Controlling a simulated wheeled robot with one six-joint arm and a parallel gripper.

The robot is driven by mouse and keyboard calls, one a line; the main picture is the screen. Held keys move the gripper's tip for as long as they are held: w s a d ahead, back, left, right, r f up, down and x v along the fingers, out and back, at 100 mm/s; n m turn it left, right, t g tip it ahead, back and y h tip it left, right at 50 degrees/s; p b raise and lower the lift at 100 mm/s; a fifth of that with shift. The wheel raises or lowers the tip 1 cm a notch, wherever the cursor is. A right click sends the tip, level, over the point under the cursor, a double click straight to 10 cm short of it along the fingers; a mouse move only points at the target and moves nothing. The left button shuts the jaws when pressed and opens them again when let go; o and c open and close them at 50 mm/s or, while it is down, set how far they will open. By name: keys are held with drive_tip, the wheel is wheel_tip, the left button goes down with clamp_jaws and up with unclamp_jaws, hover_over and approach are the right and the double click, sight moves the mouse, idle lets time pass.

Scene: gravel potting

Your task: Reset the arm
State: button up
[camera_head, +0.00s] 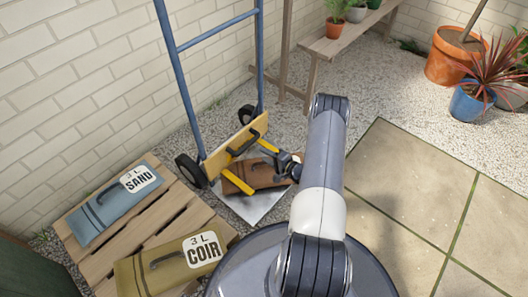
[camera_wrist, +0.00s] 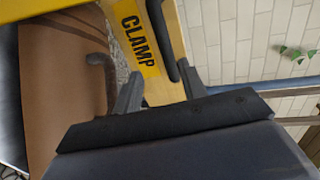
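My arm reaches forward over the floor in the head view. My gripper (camera_head: 272,154) is at the right end of a yellow clamp (camera_head: 236,140) on a blue hand truck (camera_head: 186,92), above a brown bag (camera_head: 258,176). In the wrist view, the two grey fingers (camera_wrist: 161,88) stand apart. The yellow clamp (camera_wrist: 150,55), labelled CLAMP, and its black handle (camera_wrist: 158,30) show beyond and between them. The brown bag (camera_wrist: 55,85) lies at the left of the wrist view, partly hidden by the clamp.
A wooden pallet (camera_head: 158,222) at left holds a blue SAND bag (camera_head: 112,203) and an olive COIR bag (camera_head: 165,268). A bench (camera_head: 340,45) with potted plants and larger pots (camera_head: 452,58) stand at the back right. Paving (camera_head: 410,190) at right is clear.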

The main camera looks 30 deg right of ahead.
sight(249, 144)
drive_tip(key=b+x, duration=0.4)
drive_tip(key=x, duration=0.6)
drive_tip(key=shift+w+a, duration=0.3)
drive_tip(key=shift+w, duration=0.25)
drive_tip(key=shift+s+d+r+p, duration=0.1)
drive_tip(key=shift+r+p, duration=0.4)
drive_tip(key=shift+r, duration=0.55)
drive_tip(key=shift+r, duration=0.1)
